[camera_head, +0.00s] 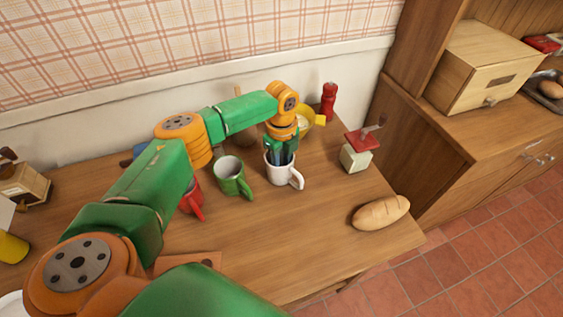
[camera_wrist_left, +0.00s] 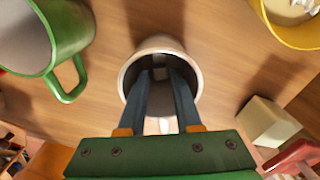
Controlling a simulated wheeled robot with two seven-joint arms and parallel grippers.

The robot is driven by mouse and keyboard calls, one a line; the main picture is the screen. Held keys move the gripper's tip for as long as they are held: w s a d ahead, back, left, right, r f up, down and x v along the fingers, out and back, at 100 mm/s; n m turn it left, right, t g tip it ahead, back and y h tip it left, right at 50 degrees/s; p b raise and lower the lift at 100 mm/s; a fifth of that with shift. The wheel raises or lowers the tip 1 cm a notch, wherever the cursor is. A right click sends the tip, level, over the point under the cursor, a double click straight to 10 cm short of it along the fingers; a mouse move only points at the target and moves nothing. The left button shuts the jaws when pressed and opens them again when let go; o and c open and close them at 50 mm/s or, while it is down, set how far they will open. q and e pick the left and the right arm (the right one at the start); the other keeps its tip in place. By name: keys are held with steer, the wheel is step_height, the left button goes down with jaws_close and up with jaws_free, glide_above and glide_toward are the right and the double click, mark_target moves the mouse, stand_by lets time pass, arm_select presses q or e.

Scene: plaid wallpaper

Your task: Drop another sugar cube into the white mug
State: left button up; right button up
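The white mug (camera_head: 279,173) stands upright on the wooden table, its handle toward the lower right. My left gripper (camera_head: 280,157) points down into its mouth. In the left wrist view, the mug's rim (camera_wrist_left: 124,84) surrounds the two dark fingers of my left gripper (camera_wrist_left: 160,74), which have a narrow gap between them. A small pale piece, probably a sugar cube (camera_wrist_left: 159,75), shows between the fingertips. I cannot tell whether it is gripped or lies in the mug. A yellow bowl (camera_head: 319,121) with white contents (camera_wrist_left: 290,10) stands behind the mug. My right gripper is not in view.
A green mug (camera_head: 232,176) stands close left of the white one, with a red mug (camera_head: 191,199) further left. A red-topped grinder (camera_head: 356,155), a red pepper mill (camera_head: 328,102) and a bread loaf (camera_head: 381,212) are to the right. The table front is mostly clear.

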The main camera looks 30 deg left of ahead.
arm_select(q)
steer(key=shift+w+r, duration=0.1)
steer(key=shift+r, duration=0.3)
step_height(320, 180, up, 12)
steer(key=shift+r, duration=0.25)
